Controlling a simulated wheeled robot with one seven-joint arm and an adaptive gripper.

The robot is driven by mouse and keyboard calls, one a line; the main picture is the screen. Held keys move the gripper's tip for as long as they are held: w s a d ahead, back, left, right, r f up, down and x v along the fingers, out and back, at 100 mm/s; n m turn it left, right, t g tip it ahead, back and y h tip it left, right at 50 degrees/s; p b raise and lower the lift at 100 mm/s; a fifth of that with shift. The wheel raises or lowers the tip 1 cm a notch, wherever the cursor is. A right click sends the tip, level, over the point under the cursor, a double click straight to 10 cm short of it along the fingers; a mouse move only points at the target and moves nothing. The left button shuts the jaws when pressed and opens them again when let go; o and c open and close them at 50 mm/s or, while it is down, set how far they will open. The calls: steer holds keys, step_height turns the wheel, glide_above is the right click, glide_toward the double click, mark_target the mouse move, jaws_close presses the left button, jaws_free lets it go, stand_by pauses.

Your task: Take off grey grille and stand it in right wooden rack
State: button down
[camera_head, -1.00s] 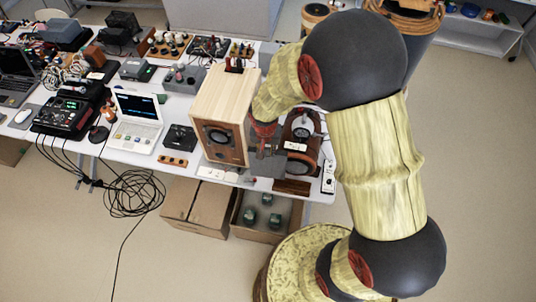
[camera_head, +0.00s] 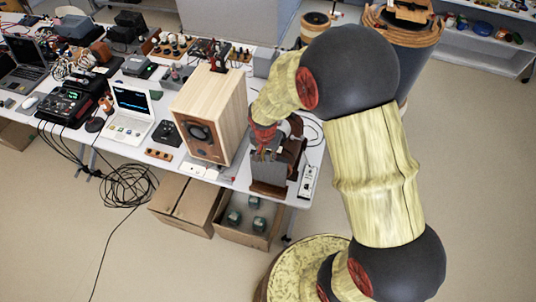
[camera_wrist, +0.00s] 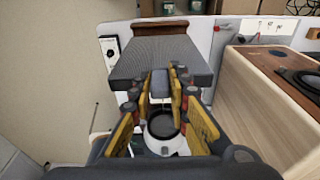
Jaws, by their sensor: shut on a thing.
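My gripper (camera_head: 264,148) is shut on the grey grille (camera_head: 268,172), a flat dark panel. In the wrist view the grille (camera_wrist: 160,55) lies across the view beyond my fingers (camera_wrist: 164,82). A brown wooden rack (camera_head: 268,190) stands near the table's front right corner, close to the grille's far edge; the rack also shows in the wrist view (camera_wrist: 165,24). I cannot tell whether the grille touches the rack or sits in it. The pale wooden speaker (camera_head: 210,115) stands left of my gripper, its front bare with a dark driver (camera_head: 200,132). The speaker fills the right of the wrist view (camera_wrist: 265,95).
A white power strip (camera_head: 308,182) lies right of the rack. A white laptop (camera_head: 131,112) and a small dark box (camera_head: 166,133) are left of the speaker. Cardboard boxes (camera_head: 185,203) are below the table edge, and coiled cables (camera_head: 127,186) lie on the floor.

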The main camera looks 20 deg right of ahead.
steer(key=shift+a+f+b, duration=0.1)
steer(key=shift+f+b, duration=1.45)
steer(key=shift+f, duration=0.95)
steer(key=shift+f+b, duration=0.1)
steer(key=shift+b, duration=0.6)
